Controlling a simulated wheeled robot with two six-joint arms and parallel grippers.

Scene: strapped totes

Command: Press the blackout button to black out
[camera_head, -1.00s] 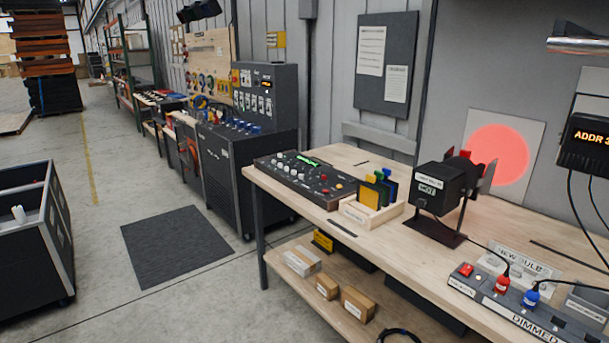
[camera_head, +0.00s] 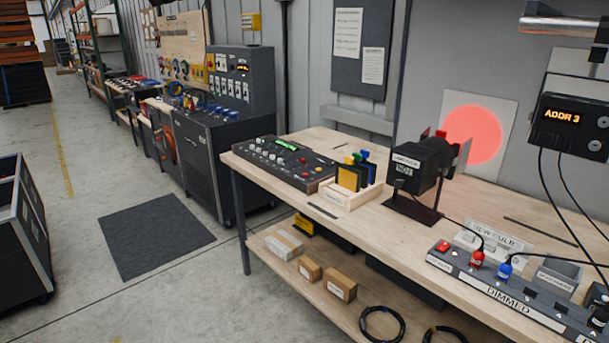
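A dark control console (camera_head: 284,163) with several knobs, a green lit display and a few coloured buttons lies on the left end of the wooden workbench. A red button (camera_head: 304,161) and a yellow-orange one near it sit toward the console's right end. Their labels are too small to read, so I cannot tell which is the blackout button. A black stage lamp (camera_head: 420,165) stands on the bench, and a red disc of light (camera_head: 472,135) shows on the white panel behind it. Neither of my grippers is in view.
The workbench (camera_head: 375,225) has a lower shelf with boxes and coiled cable. Gel frames in a wooden holder (camera_head: 350,195) stand right of the console. A dimmer strip (camera_head: 510,290) lies at the front right. A dark mat (camera_head: 155,236) lies on open floor; a black case (camera_head: 22,235) stands left.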

